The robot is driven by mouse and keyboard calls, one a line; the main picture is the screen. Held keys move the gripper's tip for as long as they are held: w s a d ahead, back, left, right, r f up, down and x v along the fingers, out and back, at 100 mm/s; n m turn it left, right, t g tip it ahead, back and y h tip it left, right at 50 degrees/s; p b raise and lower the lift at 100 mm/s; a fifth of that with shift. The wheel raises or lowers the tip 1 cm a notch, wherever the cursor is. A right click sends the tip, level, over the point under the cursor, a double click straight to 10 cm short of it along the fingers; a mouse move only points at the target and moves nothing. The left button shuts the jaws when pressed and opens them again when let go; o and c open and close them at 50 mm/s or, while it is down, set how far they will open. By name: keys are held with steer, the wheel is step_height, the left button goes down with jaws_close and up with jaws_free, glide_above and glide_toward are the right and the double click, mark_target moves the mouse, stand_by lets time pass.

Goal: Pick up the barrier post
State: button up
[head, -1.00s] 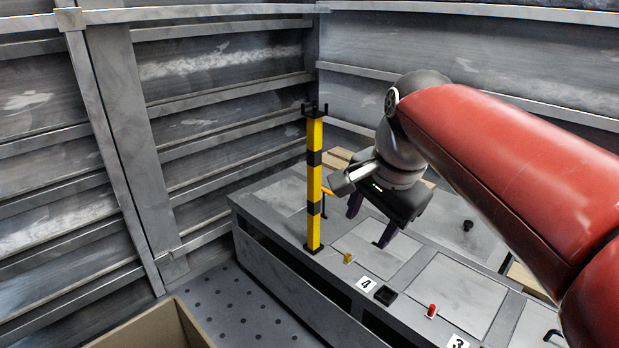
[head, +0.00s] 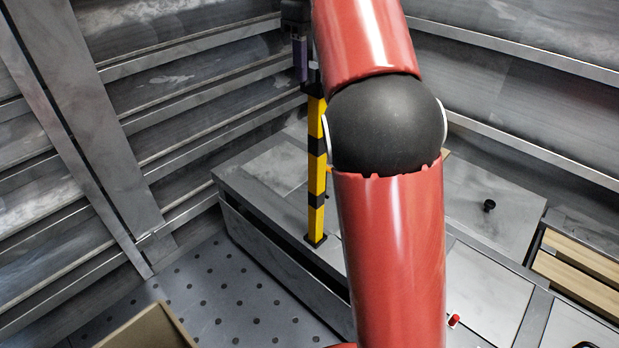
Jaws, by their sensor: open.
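The barrier post (head: 315,172) is a slim yellow and black striped post with a dark base and a dark pronged top. It stands upright on the grey bench (head: 268,205), near its left edge. My gripper (head: 300,62) is at the top of the head view, just above the post's top, with a purple finger showing. It is open and holds nothing that I can see. Whether the finger touches the post's top cannot be told.
A tan open box (head: 150,328) is at the bottom left on the perforated floor (head: 225,290). A black knob (head: 489,205) and a red peg (head: 454,320) are on the bench. Wooden slats (head: 580,270) lie at the right. Grey ribbed walls close in behind.

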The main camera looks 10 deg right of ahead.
step_height(320, 180, down, 8)
steer(key=s+b, duration=0.1)
steer(key=b, duration=0.2)
steer(key=shift+d+r, duration=0.2)
steer(key=shift+d, duration=0.05)
steer(key=shift+s, duration=0.1)
steer(key=shift+c, duration=0.3)
jaws_close()
